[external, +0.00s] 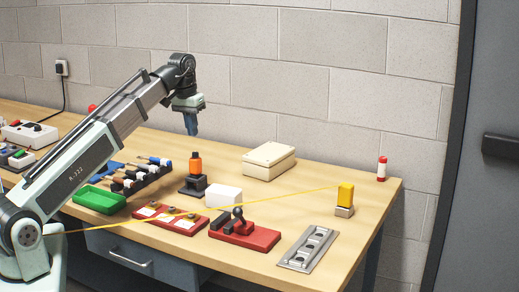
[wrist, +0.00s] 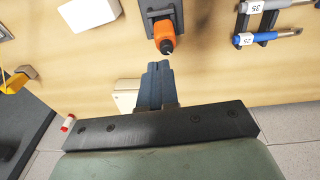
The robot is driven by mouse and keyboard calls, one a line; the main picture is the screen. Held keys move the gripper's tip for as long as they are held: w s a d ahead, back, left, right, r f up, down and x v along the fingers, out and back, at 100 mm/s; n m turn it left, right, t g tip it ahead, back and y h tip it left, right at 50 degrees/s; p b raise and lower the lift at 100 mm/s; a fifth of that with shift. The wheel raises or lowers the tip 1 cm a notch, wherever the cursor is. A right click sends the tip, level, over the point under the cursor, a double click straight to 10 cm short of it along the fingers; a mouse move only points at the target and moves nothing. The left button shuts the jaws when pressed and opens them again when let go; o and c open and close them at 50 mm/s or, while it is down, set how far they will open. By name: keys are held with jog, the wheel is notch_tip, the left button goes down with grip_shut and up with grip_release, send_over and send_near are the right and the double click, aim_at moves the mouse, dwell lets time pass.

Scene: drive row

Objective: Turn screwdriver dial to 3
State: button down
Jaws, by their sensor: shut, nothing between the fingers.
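The screwdriver (external: 195,164) is orange with a dark tip, standing upright in a black holder (external: 191,187) in the middle of the bench. In the wrist view its orange body (wrist: 164,33) and the dark holder (wrist: 157,5) show at top centre. No dial numbers can be read in either view. My gripper (external: 191,133) is above the screwdriver and apart from it in the external view. In the wrist view my gripper's blue-grey fingers (wrist: 159,66) are together and empty, just below the orange body in the picture.
A white block (external: 223,195) and a cream box (external: 269,160) stand right of the screwdriver. A rack of handled tools (external: 135,178) and a green tray (external: 99,200) lie left. Red fixtures (external: 245,236) are in front. A yellow line crosses the bench to a yellow block (external: 345,194).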

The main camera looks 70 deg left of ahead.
aim_at(190, 158)
jog(key=shift+d+f, duration=0.1)
jog(key=shift+f, duration=0.75)
jog(key=shift+s+d+f, duration=0.1)
jog(key=shift+d+f, duration=0.1)
jog(key=shift+f, duration=1.05)
jog(key=shift+s+d+f, duration=0.1)
jog(key=shift+d+f, duration=0.05)
jog(key=shift+f, duration=1.1)
jog(key=shift+w+a+f, duration=0.1)
jog(key=shift+w+a, duration=0.2)
jog(key=shift+a, duration=0.3)
jog(key=shift+s+a, duration=0.35)
jog(key=shift+s, duration=0.05)
jog(key=shift+s, duration=0.15)
jog(key=shift+s+d, duration=0.2)
jog(key=shift+w+a+r, duration=0.1)
jog(key=shift+a+r, duration=0.05)
jog(key=shift+r, duration=0.85)
jog(key=shift+w+a+r, duration=0.1)
jog(key=shift+a+r, duration=0.1)
jog(key=shift+r, duration=0.8)
jog(key=shift+a+r, duration=0.15)
jog(key=shift+r, duration=0.85)
jog(key=shift+w, duration=0.1)
